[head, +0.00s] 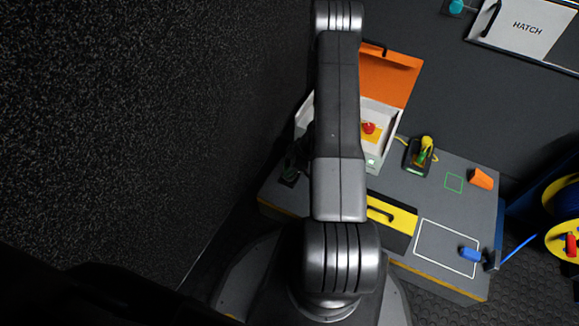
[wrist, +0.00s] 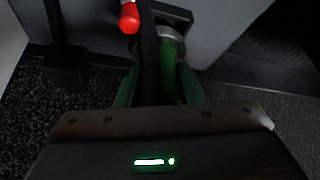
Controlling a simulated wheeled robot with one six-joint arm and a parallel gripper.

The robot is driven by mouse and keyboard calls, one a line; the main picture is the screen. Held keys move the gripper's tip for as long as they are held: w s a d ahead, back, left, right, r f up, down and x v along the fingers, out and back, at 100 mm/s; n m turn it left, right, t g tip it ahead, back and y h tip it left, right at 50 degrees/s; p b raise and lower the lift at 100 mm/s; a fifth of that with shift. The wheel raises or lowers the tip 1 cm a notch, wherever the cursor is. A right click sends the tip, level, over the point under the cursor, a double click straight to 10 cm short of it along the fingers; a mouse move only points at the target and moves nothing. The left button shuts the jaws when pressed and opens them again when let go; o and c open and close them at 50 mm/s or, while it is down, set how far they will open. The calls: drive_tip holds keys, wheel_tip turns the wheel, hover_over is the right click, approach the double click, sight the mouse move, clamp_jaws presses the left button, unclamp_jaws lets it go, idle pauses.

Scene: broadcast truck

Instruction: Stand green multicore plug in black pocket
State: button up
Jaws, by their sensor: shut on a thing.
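My gripper (wrist: 163,90) is shut on a green thing in the wrist view, which looks like the green multicore plug (wrist: 168,78). A grey ring shows at its far end, and a dark cable-like strip crosses in front of it. In the head view my arm hides the gripper and what it holds. A small black block (head: 289,173) shows at the bench's left edge, left of my arm. A black holder (head: 411,159) with a yellow and green thing in it stands farther right. I cannot tell for sure which of these is the black pocket.
A white case (head: 388,115) with an orange lid and red button stands behind my arm. An orange piece (head: 481,179), a blue connector (head: 469,254) and a yellow panel (head: 391,212) lie on the grey bench (head: 420,195). A red-tipped thing (wrist: 130,17) is near my gripper.

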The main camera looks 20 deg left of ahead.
drive_tip(key=shift+f+b, duration=0.3)
drive_tip(key=shift+f, duration=0.25)
drive_tip(key=o, duration=1)
drive_tip(key=shift+c, duration=0.2)
drive_tip(key=p+v, duration=0.8)
drive_tip(key=v, duration=0.5)
drive_tip(key=shift+d+r, duration=0.15)
drive_tip(key=shift+r, duration=0.2)
drive_tip(key=b+x, duration=0.8)
drive_tip(key=x, duration=0.6)
drive_tip(key=shift+r, duration=0.2)
